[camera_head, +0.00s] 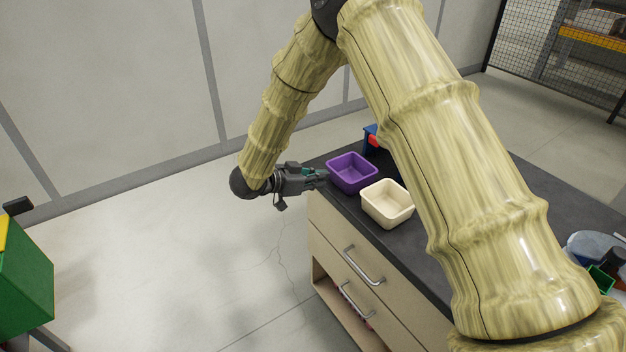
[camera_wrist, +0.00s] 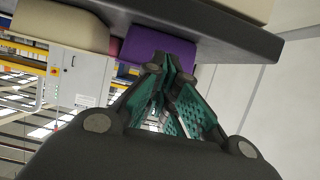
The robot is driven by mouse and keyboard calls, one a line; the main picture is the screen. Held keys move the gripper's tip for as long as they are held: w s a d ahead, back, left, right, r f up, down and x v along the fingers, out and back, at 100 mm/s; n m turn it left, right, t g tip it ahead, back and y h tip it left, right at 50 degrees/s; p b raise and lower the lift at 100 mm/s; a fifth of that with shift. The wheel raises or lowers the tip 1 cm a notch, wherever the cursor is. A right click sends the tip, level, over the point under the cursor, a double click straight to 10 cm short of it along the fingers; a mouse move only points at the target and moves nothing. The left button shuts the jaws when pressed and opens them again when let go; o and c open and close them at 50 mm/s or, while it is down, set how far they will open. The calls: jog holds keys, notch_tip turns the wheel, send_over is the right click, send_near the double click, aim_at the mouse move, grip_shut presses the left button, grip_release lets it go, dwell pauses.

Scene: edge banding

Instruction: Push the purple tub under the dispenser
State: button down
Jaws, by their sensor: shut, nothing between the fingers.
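The purple tub (camera_head: 352,178) stands upright and empty-looking near the left end of the dark worktop. My gripper (camera_head: 322,178) is shut and empty, at the left side of the purple tub, pointing at it. In the wrist view my fingertips (camera_wrist: 168,62) overlap the purple tub (camera_wrist: 142,40); whether they touch it I cannot tell. A blue and red device (camera_head: 372,140), possibly the dispenser, stands behind the purple tub and is mostly hidden by my arm.
A cream tub (camera_head: 387,204) stands close to the purple one, towards the front edge of the worktop (camera_head: 425,262). Drawers with metal handles (camera_head: 363,266) are below. Several small containers (camera_head: 598,252) are at the far right. A green box (camera_head: 25,290) stands at left.

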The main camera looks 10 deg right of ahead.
aim_at(337, 179)
jog(key=shift+w+d+f+b, duration=0.3)
jog(key=shift+d+f+b, duration=0.5)
jog(key=shift+d, duration=0.05)
jog(key=shift+w+d+f+b, duration=0.3)
jog(key=shift+d+f+b, duration=0.45)
jog(key=shift+d, duration=0.1)
jog(key=shift+w+d+r, duration=0.1)
jog(key=shift+d+r, duration=0.05)
jog(key=shift+d, duration=0.1)
jog(key=shift+w+d+p, duration=0.2)
jog(key=shift+d+p, duration=0.15)
jog(key=shift+d, duration=0.3)
jog(key=shift+w+d+p, duration=0.4)
jog(key=shift+w+d, duration=0.5)
jog(key=shift+d, duration=1.55)
jog(key=shift+w+d+p, duration=0.35)
jog(key=shift+w+d, duration=0.5)
jog(key=shift+d, duration=1.55)
jog(key=shift+w+d+p, duration=0.4)
jog(key=shift+w+d, duration=0.5)
jog(key=shift+d, duration=1.55)
jog(key=shift+p+v, duration=1.65)
jog(key=shift+v, duration=1.75)
jog(key=shift+d+r, duration=0.1)
jog(key=shift+r, duration=0.15)
